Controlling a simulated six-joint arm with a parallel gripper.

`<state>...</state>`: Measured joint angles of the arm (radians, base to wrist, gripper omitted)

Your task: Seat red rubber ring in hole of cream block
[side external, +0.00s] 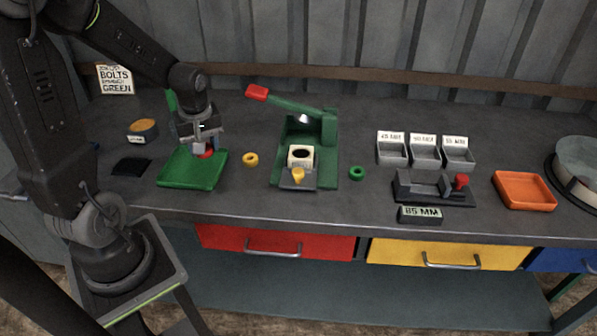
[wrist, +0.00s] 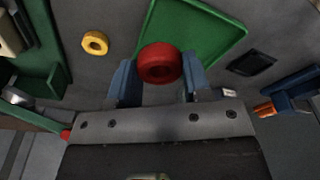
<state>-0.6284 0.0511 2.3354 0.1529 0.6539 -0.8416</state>
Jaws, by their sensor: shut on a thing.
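The red rubber ring (wrist: 159,63) sits between the two blue fingers of my gripper (wrist: 156,80) in the wrist view, and my gripper is shut on it. In the side view the red ring (side external: 206,154) shows just under my gripper (side external: 203,150), over the green tray (side external: 192,182). I cannot tell whether the ring still touches the tray. The cream block (side external: 300,152) stands in the green lever press, to the right of my gripper, with a dark round hole facing up. A yellow clamp piece is in front of the block.
A yellow ring (side external: 251,159) lies between tray and press (side external: 318,135); a green ring (side external: 357,173) lies right of the press. The press lever with red handle (side external: 257,92) reaches up left. Grey bins (side external: 425,155), a gauge fixture (side external: 432,190) and an orange tray (side external: 524,190) stand farther right.

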